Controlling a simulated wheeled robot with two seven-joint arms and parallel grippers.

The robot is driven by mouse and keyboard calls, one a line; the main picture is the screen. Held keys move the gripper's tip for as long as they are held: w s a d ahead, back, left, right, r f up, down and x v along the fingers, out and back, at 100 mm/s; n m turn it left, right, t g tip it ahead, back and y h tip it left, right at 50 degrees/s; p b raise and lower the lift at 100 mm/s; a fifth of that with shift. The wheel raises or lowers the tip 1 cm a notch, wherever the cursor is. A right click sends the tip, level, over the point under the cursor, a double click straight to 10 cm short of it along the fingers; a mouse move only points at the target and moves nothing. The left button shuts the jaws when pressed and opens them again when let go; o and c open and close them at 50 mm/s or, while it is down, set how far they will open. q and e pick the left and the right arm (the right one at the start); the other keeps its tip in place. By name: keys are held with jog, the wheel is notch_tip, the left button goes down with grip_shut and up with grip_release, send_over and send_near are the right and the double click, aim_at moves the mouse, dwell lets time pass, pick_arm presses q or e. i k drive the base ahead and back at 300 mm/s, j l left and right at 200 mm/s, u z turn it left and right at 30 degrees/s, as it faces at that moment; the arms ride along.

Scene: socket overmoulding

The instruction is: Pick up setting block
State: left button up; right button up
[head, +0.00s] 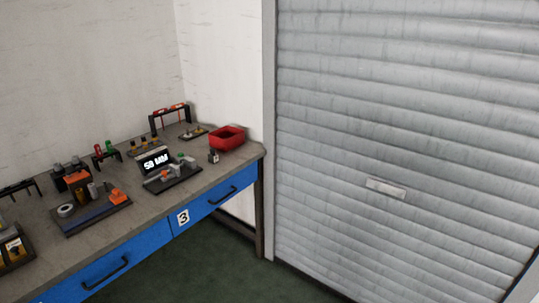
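Neither of my grippers is in view. The workbench (92,236) with blue drawers runs along the wall at the left. I cannot tell for certain which item is the setting block. A small dark block with a light face (213,157) stands on the bench near its right end, in front of the red bin. To its left is a dark fixture (178,180) with grey and green parts and a lit display (156,162) behind it. The items are too small to make out in detail.
A red bin (227,137) sits at the bench's right end. A dark tray with an orange block (118,196) and several small tools stand further left. Drawers with black handles (222,196) face the green floor (222,257). A grey roller shutter (400,130) fills the right side.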

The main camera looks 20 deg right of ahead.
aim_at(213, 157)
jog(key=z, duration=0.15)
jog(key=i+l+u, duration=0.15)
jog(key=i, duration=0.25)
jog(key=i+l+u, duration=0.15)
jog(key=i, duration=0.3)
